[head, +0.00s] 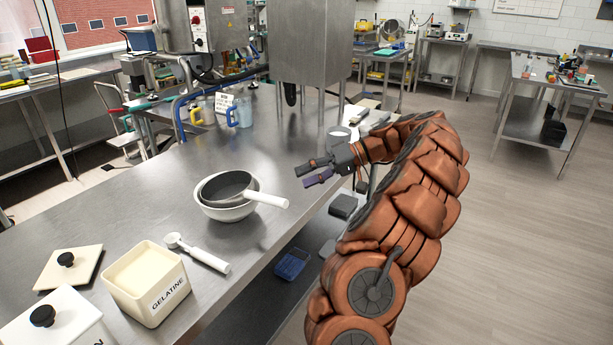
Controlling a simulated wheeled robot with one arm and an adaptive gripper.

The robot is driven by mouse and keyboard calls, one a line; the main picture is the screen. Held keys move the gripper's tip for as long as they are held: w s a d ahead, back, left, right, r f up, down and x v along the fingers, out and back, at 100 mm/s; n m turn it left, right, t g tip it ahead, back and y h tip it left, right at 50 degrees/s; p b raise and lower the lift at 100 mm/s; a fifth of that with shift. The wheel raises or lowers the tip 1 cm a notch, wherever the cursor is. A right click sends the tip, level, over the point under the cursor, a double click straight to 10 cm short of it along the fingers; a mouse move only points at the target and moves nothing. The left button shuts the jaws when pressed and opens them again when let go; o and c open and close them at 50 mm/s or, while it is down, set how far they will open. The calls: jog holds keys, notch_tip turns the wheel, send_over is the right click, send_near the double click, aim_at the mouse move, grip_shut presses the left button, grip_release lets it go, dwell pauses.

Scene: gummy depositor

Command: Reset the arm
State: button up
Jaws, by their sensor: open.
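My gripper (316,174) is in the middle of the head view, at the end of my orange arm. Its two dark fingers point left and are apart, with nothing between them. It is above the right edge of the steel table (150,208). A saucepan (228,187) with a white handle rests in a white bowl (227,212) to the left of my gripper. The gripper does not touch them.
An open gelatine box (146,281), its lid (68,267), a white scoop (197,252) and another lidded box (58,325) stand at the near left. Jugs (239,113) stand farther back by a steel machine (309,50). The floor (500,230) at right is clear.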

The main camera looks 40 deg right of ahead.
dwell(0.3)
jog(key=s+a+r+n+g+h+p, duration=0.15)
jog(key=a+g, duration=0.25)
jog(key=a, duration=1.1)
jog(key=s+a+r+n+g, duration=0.1)
jog(key=s+a+r+g, duration=0.2)
jog(key=a, duration=1.2)
jog(key=s+a+f+g+h+p, duration=0.1)
jog(key=s+a+f+g+h, duration=0.2)
jog(key=s, duration=0.5)
jog(key=s+a+f+h+p, duration=0.1)
jog(key=s+a+f+h, duration=0.2)
jog(key=s, duration=0.5)
jog(key=s+d+f+h, duration=0.2)
jog(key=s+h, duration=0.1)
jog(key=s, duration=0.4)
jog(key=shift+s+f, duration=0.15)
jog(key=shift+f, duration=0.05)
